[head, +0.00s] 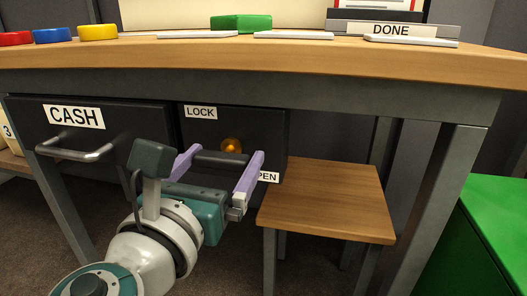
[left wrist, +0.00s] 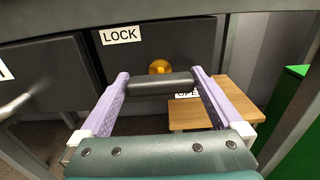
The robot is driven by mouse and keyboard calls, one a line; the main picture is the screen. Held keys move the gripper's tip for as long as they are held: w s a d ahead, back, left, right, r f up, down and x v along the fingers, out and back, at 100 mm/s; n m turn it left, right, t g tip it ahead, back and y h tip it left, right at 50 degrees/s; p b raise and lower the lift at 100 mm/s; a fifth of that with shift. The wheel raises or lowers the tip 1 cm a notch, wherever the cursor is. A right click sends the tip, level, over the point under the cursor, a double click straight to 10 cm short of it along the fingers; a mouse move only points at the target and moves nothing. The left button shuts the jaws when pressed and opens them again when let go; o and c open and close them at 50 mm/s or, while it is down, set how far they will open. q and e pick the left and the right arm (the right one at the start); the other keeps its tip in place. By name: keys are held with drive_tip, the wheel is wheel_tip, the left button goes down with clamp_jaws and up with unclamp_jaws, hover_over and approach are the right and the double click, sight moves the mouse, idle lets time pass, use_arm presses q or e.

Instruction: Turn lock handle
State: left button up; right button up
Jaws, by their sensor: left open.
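The lock handle (head: 221,159) is a dark bar lying roughly level in front of the dark lock panel (head: 260,125). A round brass-coloured knob (head: 231,145) shows just above it. A LOCK label (head: 200,112) is above, and a partly hidden label ending in "PEN" (head: 268,177) is below right. My left gripper (head: 221,158) is open, its two lilac fingers at the two ends of the bar. The left wrist view also shows the handle (left wrist: 160,83) spanning between the fingers; whether they touch it is unclear. My right gripper is not in view.
A CASH drawer (head: 120,140) with a metal pull handle is left of the lock panel. The wooden tabletop (head: 300,58) overhangs above. A wooden stool (head: 325,200) stands below right, and a green box (head: 490,220) is at far right.

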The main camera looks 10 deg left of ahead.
use_arm(q)
drive_tip(key=c, duration=1)
drive_tip(key=shift+n, duration=0.4)
drive_tip(key=n+b, duration=0.1)
drive_tip(key=n, duration=0.2)
drive_tip(key=shift+f+n, duration=0.1)
drive_tip(key=shift+n, duration=0.3)
drive_tip(key=n+b, duration=0.1)
drive_tip(key=n, duration=0.3)
drive_tip(key=shift+b, duration=0.4)
drive_tip(key=n+b, duration=0.1)
drive_tip(key=n, duration=0.8)
drive_tip(key=shift+n, duration=0.3)
